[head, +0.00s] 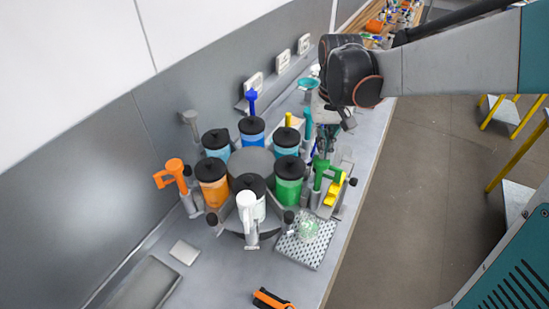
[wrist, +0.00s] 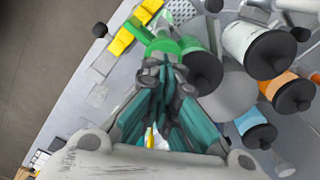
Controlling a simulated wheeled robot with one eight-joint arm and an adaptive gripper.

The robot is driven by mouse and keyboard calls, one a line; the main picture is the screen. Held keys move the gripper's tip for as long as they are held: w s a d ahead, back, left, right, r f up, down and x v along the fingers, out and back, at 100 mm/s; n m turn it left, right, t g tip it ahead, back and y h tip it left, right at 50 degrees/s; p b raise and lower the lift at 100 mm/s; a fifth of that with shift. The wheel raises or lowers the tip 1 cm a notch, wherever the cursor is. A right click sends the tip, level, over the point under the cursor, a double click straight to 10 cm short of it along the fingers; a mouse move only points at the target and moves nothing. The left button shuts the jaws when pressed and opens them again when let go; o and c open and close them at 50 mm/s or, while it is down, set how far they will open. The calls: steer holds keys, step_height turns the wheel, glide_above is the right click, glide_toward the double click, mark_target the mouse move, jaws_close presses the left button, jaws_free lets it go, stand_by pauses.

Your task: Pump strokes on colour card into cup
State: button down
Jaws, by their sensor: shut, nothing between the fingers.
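A ring of lidded canisters stands on the bench, among them the green canister (head: 289,188), the orange canister (head: 212,190) and a white one (wrist: 243,40). The green pump (head: 321,174) stands beside the green canister; its green top also shows in the wrist view (wrist: 163,46). A clear, greenish cup (head: 309,229) stands on the perforated tray (head: 290,253). My gripper (wrist: 165,65) is shut and empty, its tips close to the green pump's top; I cannot tell whether they touch. A pale blank card or plate (head: 184,252) lies at the front left; I see no colour marks on it.
Orange (head: 174,172), white (head: 247,212) and blue (head: 252,100) pump handles stick up around the ring. A yellow stepped piece (head: 334,190) is right of the green pump. A black and orange tool (head: 271,299) lies at the front edge. The wall bounds the bench on the left.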

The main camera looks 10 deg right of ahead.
steer(key=shift+s+a+r, duration=0.1)
steer(key=shift+s+a, duration=0.15)
steer(key=shift+s, duration=0.25)
step_height(320, 180, up, 6)
steer(key=p, duration=0.3)
steer(key=shift+p, duration=0.35)
steer(key=shift+w, duration=0.1)
